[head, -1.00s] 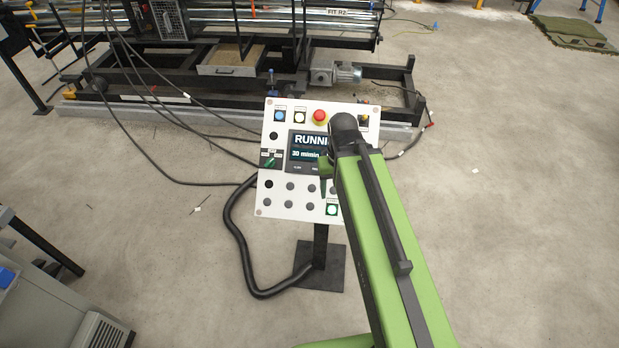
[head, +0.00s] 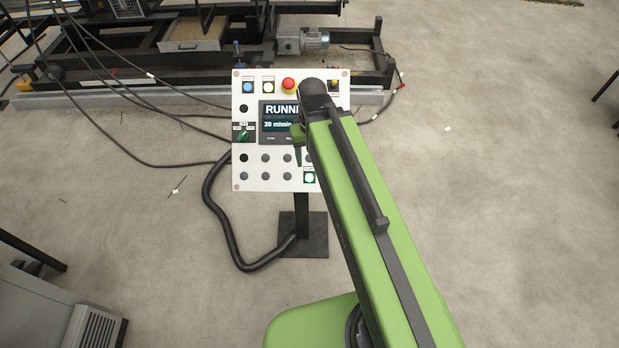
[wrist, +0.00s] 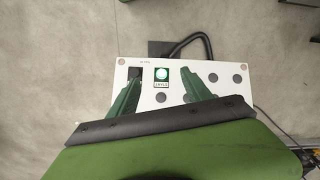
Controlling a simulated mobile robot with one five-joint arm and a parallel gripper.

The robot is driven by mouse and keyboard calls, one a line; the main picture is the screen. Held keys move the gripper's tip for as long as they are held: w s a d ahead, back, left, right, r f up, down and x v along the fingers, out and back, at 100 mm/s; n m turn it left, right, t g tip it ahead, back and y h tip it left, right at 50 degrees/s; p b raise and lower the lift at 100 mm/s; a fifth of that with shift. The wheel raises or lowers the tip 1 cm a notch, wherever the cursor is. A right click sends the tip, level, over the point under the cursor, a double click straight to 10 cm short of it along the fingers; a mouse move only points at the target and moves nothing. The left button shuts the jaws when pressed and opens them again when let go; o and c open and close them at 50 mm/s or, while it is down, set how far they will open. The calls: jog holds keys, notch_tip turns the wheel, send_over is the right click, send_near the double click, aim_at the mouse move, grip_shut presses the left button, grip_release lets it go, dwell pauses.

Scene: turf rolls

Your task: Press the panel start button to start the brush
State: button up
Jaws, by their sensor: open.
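The white control panel (head: 245,165) stands tilted on a black post. Its green-framed button with a white centre (head: 309,177) is at the lower right; in the wrist view this lit button (wrist: 161,73) has a green label. My gripper (head: 299,160) is in front of the panel, just up and left of the button in the head view. In the wrist view its two green fingers are spread, one either side of the button; I cannot tell whether they touch the panel. The screen (head: 280,117) reads "RUNNI" and "30 m/min", partly hidden by my arm.
A red mushroom button (head: 289,84), a blue button (head: 247,87) and a green selector (head: 243,135) are also on the panel. A black hose (head: 213,215) curves from the panel to its base (head: 305,246). A machine frame (head: 150,72) stands behind.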

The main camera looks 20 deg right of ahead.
grip_shut()
dwell(1.5)
